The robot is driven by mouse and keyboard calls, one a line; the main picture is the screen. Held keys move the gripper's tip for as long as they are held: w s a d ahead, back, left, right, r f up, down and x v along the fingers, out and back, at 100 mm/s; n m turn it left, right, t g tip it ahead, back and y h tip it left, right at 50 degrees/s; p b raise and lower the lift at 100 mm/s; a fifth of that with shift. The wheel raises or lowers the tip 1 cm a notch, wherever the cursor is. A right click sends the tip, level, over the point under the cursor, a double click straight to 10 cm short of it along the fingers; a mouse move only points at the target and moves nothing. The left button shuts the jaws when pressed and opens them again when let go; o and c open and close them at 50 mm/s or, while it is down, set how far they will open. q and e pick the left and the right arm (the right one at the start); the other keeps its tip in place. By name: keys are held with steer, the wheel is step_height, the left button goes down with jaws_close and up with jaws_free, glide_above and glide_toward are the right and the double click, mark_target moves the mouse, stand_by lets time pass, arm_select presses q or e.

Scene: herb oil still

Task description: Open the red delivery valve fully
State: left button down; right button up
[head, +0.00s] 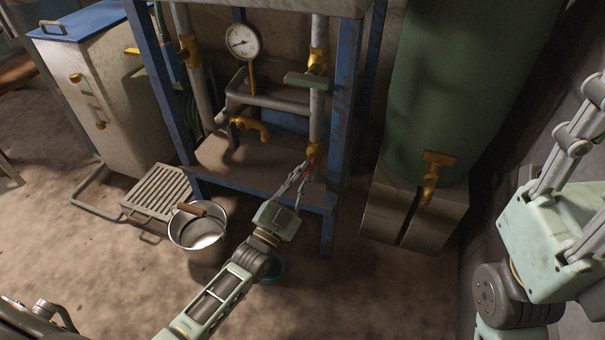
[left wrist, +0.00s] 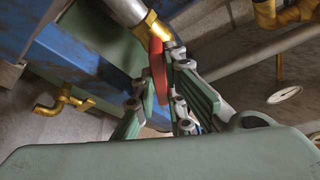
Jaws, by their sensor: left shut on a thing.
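The red delivery valve's lever (head: 311,161) is a small red spot at the brass fitting low on the vertical pipe inside the blue frame. In the left wrist view the red lever (left wrist: 158,75) runs down from the brass fitting between my fingers. My left gripper (head: 302,174) reaches up to it from the front. It is shut on the red lever, and its fingers (left wrist: 160,108) hide part of it. My right gripper's green palm and finger links (head: 560,200) are at the right edge, away from the valve, with the fingertips out of frame.
A green-handled valve (head: 306,80) sits higher on the same pipe. A gauge (head: 243,41) and a brass tap (head: 250,128) are to its left. A metal bucket (head: 198,235) stands on the floor, left of my arm. A green tank (head: 455,90) with a tap stands right.

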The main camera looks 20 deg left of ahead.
arm_select(q)
steer(key=n+y, duration=0.2)
steer(key=n, duration=0.2)
steer(key=n+t+y+p, duration=0.1)
steer(key=n+y, duration=0.1)
steer(key=n, duration=0.2)
steer(key=shift+d+f+n, duration=0.1)
steer(key=shift+d+n, duration=0.1)
steer(key=shift+n, duration=0.2)
steer(key=shift+n+y, duration=0.3)
steer(key=shift+y, duration=0.1)
steer(key=c, duration=1.8)
jaws_free()
steer(key=v, duration=1.2)
steer(key=shift+f, duration=0.15)
